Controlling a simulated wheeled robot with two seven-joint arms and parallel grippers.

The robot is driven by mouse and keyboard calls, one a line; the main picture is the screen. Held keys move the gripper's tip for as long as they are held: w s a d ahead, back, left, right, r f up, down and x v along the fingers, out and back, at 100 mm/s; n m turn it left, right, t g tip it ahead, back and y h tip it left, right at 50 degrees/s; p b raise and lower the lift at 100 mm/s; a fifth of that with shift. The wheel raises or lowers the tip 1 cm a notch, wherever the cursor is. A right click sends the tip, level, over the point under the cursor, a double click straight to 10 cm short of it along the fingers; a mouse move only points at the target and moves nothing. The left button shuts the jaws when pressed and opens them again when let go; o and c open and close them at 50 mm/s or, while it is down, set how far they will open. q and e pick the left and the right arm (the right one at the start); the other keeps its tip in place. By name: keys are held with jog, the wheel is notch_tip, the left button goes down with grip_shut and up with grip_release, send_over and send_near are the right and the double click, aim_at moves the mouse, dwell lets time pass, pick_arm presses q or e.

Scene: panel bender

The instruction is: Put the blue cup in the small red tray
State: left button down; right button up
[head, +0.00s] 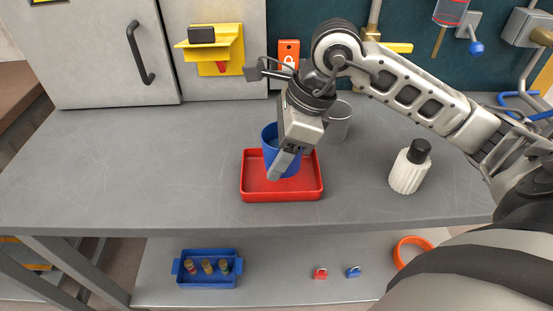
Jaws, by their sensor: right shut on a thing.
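The blue cup (269,139) is upright at the small red tray (256,188) on the grey bench. In the head view it appears within the tray's outline, toward the back. Whether its base touches the tray floor is hard to tell. My right gripper (281,166) comes down from above and is shut on the blue cup, with one finger showing in front of it. The gripper hides much of the cup's right side and the other finger. My left gripper is not in view.
A grey metal cup (339,120) stands just behind and right of the tray. A white ribbed bottle with a black cap (408,170) stands further right. The bench's left side (110,165) is clear. A blue bin (208,282) with small items sits on the lower shelf.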

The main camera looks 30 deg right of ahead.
notch_tip(320, 180, down, 3)
jog(key=shift+w+f+p, duration=0.1)
jog(key=shift+w+p, duration=0.05)
jog(key=shift+p, duration=0.15)
jog(key=shift+f, duration=0.25)
jog(key=o, duration=0.6)
jog(key=shift+b, duration=0.35)
jog(key=shift+o, duration=0.9)
jog(key=shift+r+p, duration=0.35)
jog(key=shift+p, duration=0.15)
jog(key=v, duration=1)
jog(key=shift+d+r+b, duration=0.15)
jog(key=shift+r+b, duration=0.1)
jog(key=shift+b, duration=0.1)
jog(key=shift+d+r, duration=0.15)
jog(key=shift+r, duration=0.4)
